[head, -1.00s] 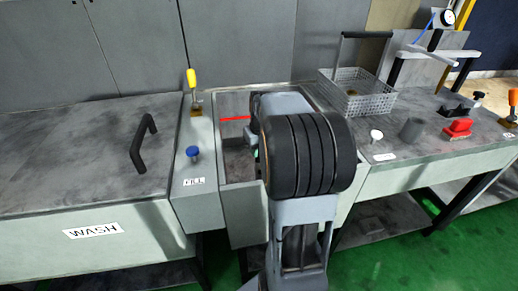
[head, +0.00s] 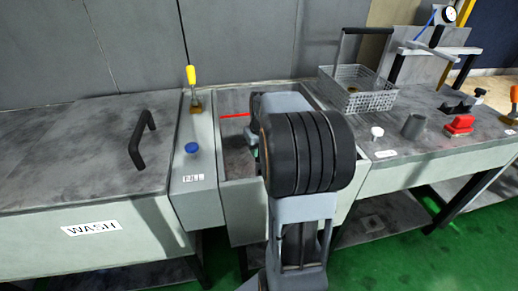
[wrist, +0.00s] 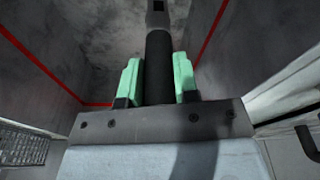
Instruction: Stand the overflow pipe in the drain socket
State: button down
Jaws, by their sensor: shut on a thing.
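The overflow pipe (wrist: 159,75) is a dark cylinder in the wrist view. My gripper (wrist: 158,78) is shut on it, with a green finger pad on each side. The pipe runs away from the gripper into the grey tank (head: 240,185). At its far end is a grey part with a small dark square opening; I cannot tell whether this is pipe or drain socket. In the head view my arm hides the pipe and most of the gripper. No drain socket is clearly visible.
Tank walls with a red line (wrist: 210,35) stand close on both sides. A wire basket (head: 357,90) is right of the tank. The fill panel has a blue knob (head: 192,148) and a yellow-handled lever (head: 191,76). The wash lid (head: 75,150) lies left.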

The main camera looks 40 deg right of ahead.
jog(key=shift+f+b, duration=0.35)
jog(key=shift+f, duration=0.2)
jog(key=shift+c, duration=1.5)
grip_release()
jog(key=shift+r, duration=0.15)
jog(key=shift+r+p, duration=4.15)
jog(key=shift+r, duration=0.8)
